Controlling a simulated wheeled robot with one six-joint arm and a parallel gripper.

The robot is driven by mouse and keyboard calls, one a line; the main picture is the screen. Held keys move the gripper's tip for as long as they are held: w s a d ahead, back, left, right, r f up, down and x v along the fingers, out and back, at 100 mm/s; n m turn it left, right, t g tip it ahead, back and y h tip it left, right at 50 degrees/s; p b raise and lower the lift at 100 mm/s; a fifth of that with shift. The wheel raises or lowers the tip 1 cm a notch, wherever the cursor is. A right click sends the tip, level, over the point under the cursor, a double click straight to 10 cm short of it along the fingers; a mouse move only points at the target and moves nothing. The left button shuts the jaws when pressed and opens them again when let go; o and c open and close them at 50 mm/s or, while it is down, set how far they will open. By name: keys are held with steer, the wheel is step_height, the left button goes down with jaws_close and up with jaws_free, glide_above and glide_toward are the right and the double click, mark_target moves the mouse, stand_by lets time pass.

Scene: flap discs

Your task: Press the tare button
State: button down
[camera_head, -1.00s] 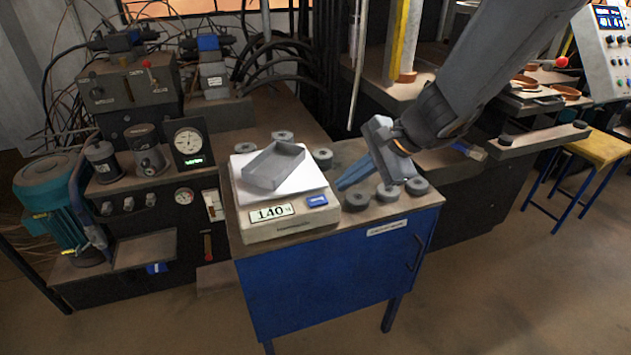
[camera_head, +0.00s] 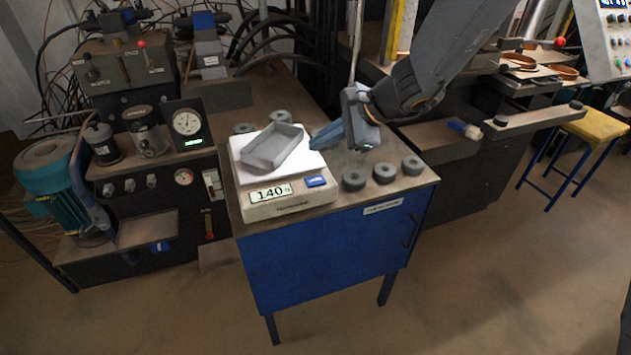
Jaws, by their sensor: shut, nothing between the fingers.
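A cream weighing scale (camera_head: 290,205) stands on the blue cabinet, its display (camera_head: 270,193) reading 140. The blue tare button (camera_head: 315,182) is on the scale's front face, right of the display. A grey tray (camera_head: 272,149) rests on the scale's white pan (camera_head: 248,180). My gripper (camera_head: 318,140) has blue fingers, shut and empty. It points left at the pan's back right edge, above and behind the button; the button is uncovered. I cannot tell whether the fingertips touch the pan.
Several grey flap discs (camera_head: 384,172) lie on the cabinet top right of the scale, and more (camera_head: 280,117) lie behind it. The blue cabinet (camera_head: 335,255) has an open floor in front. A machine with a gauge (camera_head: 186,123) stands to the left. A yellow stool (camera_head: 598,125) is at far right.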

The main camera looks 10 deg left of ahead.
steer(key=b, duration=0.5)
glide_above(320, 181)
step_height(320, 181, down, 6)
steer(key=shift+f, duration=0.25)
steer(key=shift+f+b, duration=0.45)
steer(key=shift+f, duration=0.15)
stand_by(1.1)
steer(key=shift+f+b, duration=0.3)
steer(key=shift+b, duration=0.3)
steer(key=shift+f+b, duration=0.4)
steer(key=shift+b, duration=0.05)
stand_by(0.6)
steer(key=shift+r, duration=0.1)
steer(key=shift+r+p, duration=0.6)
steer(key=shift+r, duration=0.15)
steer(key=shift+r, duration=0.1)
